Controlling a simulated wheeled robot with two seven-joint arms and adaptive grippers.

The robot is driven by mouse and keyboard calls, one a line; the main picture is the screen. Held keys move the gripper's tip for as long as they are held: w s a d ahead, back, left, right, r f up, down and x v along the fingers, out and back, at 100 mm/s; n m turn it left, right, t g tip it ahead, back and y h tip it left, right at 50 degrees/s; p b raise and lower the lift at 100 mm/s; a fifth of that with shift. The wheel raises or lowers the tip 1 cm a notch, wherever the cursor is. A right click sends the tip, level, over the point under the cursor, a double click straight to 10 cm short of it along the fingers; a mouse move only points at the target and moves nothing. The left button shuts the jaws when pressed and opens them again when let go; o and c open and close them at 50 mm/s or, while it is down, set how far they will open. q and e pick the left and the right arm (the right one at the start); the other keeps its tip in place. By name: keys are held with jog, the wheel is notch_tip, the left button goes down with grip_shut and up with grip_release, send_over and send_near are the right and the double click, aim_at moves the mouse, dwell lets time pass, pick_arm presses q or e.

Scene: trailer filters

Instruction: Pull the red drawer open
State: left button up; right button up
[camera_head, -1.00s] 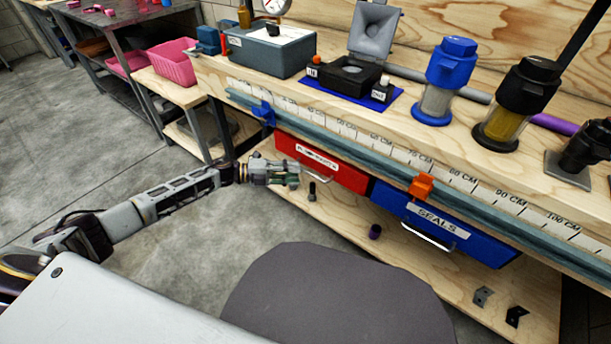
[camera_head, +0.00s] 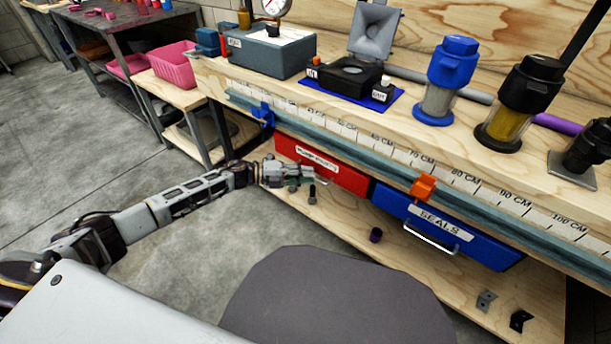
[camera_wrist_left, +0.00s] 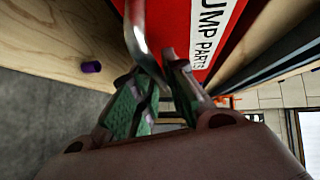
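The red drawer (camera_head: 345,176) hangs under the bench and looks shut. Its label reads "PUMP PARTS", and it also shows in the left wrist view (camera_wrist_left: 178,28). My left gripper (camera_head: 305,172) is at the left part of the drawer front, by the metal handle. In the left wrist view, the green-padded fingers of the gripper (camera_wrist_left: 155,78) are apart. The handle (camera_wrist_left: 139,35) reaches down to the space between the fingertips. I cannot tell whether they touch it. My right gripper is not in view.
A blue "SEALS" drawer (camera_head: 445,225) is right of the red one. An orange clamp (camera_head: 424,186) sits on the rail above. A dark bolt (camera_head: 312,194) and a purple cylinder (camera_head: 376,235) stand on the lower shelf. A grey stool top (camera_head: 335,300) is in front.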

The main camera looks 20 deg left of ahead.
pick_arm(q)
grip_shut()
jog(key=shift+s, duration=0.1)
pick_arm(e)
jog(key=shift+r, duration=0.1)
